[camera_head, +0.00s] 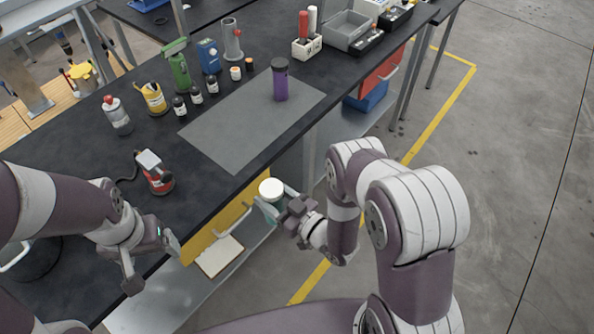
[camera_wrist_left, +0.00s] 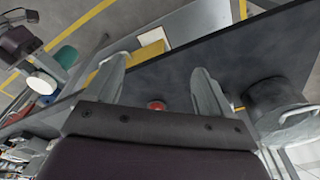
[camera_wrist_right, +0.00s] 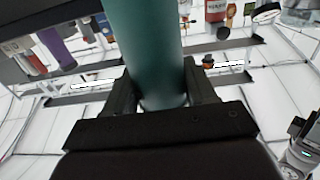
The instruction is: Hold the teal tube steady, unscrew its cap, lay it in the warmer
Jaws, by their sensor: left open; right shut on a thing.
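The teal tube (camera_head: 267,209) is held by my right gripper (camera_head: 283,208) in front of the bench edge, with its round white cap (camera_head: 271,189) on top. In the right wrist view, the tube (camera_wrist_right: 146,45) stands between the shut fingers (camera_wrist_right: 155,88). Its cap is out of that view. My left gripper (camera_head: 153,262) is open and empty, low at the bench's front edge, left of the tube. Its spread fingers (camera_wrist_left: 158,82) also show in the left wrist view. I cannot tell for certain which thing is the warmer.
A dark round vessel (camera_wrist_left: 275,108) with a handle is near my left arm. A red-and-black tool (camera_head: 158,180) lies on the dark bench. A purple tube (camera_head: 280,84) stands on a grey mat (camera_head: 232,127). Bottles and a tool rack (camera_head: 306,46) stand further back.

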